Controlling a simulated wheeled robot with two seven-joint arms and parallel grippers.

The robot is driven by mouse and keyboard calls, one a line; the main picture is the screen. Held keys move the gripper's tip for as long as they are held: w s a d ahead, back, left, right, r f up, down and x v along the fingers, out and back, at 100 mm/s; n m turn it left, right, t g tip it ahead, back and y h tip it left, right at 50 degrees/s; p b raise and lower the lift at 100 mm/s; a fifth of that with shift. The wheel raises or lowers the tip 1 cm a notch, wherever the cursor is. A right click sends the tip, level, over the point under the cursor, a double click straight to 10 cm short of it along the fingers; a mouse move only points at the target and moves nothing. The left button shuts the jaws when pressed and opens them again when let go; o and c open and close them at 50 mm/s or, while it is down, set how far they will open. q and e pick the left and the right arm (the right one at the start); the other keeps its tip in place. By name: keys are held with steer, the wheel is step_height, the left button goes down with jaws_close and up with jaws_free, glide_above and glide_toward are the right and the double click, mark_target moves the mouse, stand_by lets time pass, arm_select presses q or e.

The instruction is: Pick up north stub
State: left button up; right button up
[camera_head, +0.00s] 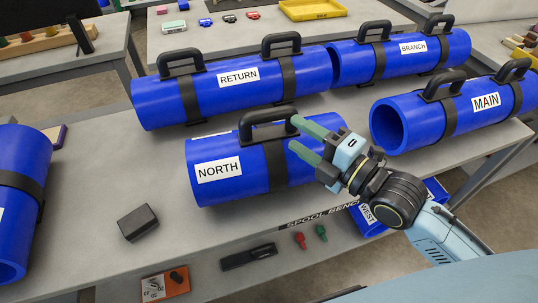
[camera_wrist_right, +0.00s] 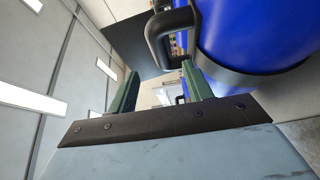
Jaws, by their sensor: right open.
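The north stub (camera_head: 218,185) is a blue pipe piece with a white NORTH label, lying on the grey bench. A dark strap circles it and carries a black handle (camera_head: 247,122) on top. My right gripper (camera_head: 293,133) is open, its two green fingers pointing left at the right end of that handle. In the right wrist view the black handle (camera_wrist_right: 152,42) stands just beyond the fingers (camera_wrist_right: 160,82), close to the right one, with a blue pipe (camera_wrist_right: 240,30) beside it. I cannot tell whether the fingers touch the handle. My left gripper is out of view.
Blue RETURN (camera_head: 225,95), BRANCH (camera_head: 400,55) and MAIN (camera_head: 455,112) pipes lie behind and to the right. Another blue pipe (camera_head: 22,160) is at the left edge. A black block (camera_head: 138,222) sits on the bench front. Bare bench (camera_head: 110,165) shows left of the north stub.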

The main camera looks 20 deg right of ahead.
glide_above(263, 131)
jaws_close()
stand_by(0.8)
stand_by(1.0)
steer(key=shift+r, duration=0.15)
